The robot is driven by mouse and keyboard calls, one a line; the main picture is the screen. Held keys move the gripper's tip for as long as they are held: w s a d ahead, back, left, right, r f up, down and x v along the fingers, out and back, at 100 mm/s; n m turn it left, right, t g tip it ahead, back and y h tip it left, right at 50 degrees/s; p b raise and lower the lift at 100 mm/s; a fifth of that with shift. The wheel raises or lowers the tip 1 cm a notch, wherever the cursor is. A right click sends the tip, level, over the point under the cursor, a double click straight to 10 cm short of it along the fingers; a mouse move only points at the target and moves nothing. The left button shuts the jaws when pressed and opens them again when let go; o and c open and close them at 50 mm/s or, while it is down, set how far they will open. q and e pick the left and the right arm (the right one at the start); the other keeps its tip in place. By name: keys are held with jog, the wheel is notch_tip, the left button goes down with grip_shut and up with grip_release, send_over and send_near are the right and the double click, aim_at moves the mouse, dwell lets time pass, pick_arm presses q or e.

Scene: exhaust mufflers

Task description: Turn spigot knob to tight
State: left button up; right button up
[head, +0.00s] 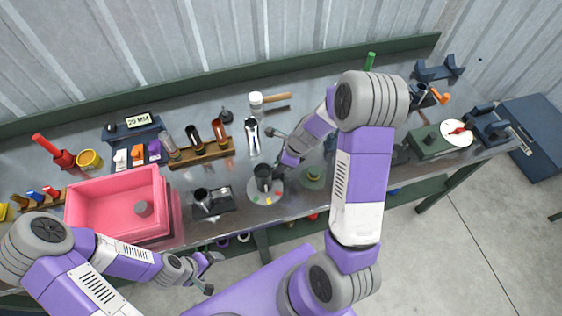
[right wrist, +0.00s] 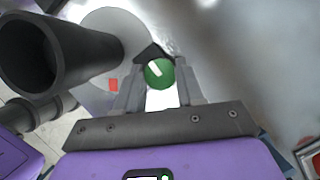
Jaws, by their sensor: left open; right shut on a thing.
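A dark upright spigot (head: 264,172) stands on a pale round dial (head: 266,198) with coloured patches at the bench's front middle. In the right wrist view the dark open pipe (right wrist: 55,50) is at the left, with the pale dial (right wrist: 100,25) and a red patch behind it. A green knob (right wrist: 159,73) with a white line is between my right fingertips (right wrist: 160,85); a black pointed piece is just above it. The white line slants to the upper left. My right gripper (head: 279,165) is shut on the knob beside the spigot. My left gripper (head: 208,271) is open and empty before the bench's front edge.
A pink bin (head: 115,195) stands at the front left. A dark clamp fixture (head: 212,201) is left of the dial, and a green round base (head: 312,178) is right of it. A wooden rack (head: 202,153) with tubes and a mallet (head: 270,101) lie behind.

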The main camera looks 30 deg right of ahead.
jog(key=o, duration=1)
jog(key=shift+o, duration=0.2)
jog(key=p+v, duration=0.2)
jog(key=v, duration=0.5)
jog(key=shift+r+p, duration=0.3)
jog(key=shift+p, duration=0.05)
jog(key=shift+s+f, duration=0.1)
